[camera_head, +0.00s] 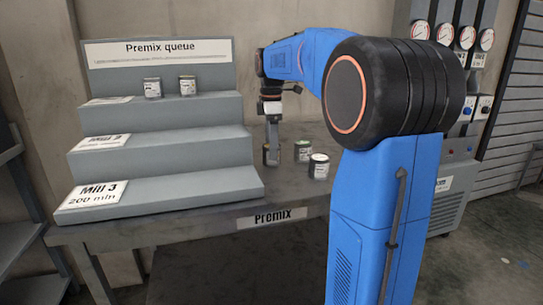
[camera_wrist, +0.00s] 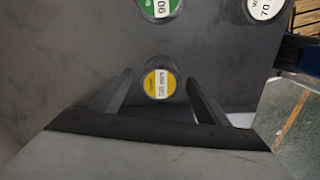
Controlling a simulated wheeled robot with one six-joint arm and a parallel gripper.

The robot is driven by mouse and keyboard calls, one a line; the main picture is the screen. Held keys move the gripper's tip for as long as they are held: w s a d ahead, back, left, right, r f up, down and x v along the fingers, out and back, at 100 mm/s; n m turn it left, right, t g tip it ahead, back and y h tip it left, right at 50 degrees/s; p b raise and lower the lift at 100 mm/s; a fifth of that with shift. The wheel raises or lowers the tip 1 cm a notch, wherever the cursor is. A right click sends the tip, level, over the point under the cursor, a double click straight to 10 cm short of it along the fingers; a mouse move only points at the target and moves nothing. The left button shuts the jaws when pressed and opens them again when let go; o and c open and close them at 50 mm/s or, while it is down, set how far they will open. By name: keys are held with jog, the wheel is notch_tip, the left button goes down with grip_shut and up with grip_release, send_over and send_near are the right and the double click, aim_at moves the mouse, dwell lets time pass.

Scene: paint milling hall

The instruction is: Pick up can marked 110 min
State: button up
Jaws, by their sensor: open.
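A can with a yellow lid (camera_wrist: 160,84) stands on the grey table between the two fingers of my gripper (camera_wrist: 159,79) in the wrist view. Its small lid print is blurred and seems to read 110 min. My gripper is open, with a finger on either side of this can and visible gaps. In the head view my gripper (camera_head: 272,143) points down at the table, right of the stepped rack, and partly hides a can there. A green-lidded can marked 90 (camera_wrist: 160,5) and a white-lidded can marked 70 (camera_wrist: 264,7) stand farther off in the wrist view.
The green-lidded can (camera_head: 303,151) and white-lidded can (camera_head: 319,167) stand close right of my gripper. A grey stepped rack (camera_head: 190,184) signed Premix queue is at left, with two cans (camera_head: 152,88) (camera_head: 187,86) on its top step. The table front (camera_head: 272,219) reads Premix.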

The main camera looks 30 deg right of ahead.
jog(key=shift+f, duration=0.5)
jog(key=c, duration=1.2)
jog(key=shift+r, duration=0.1)
jog(key=shift+c, duration=0.2)
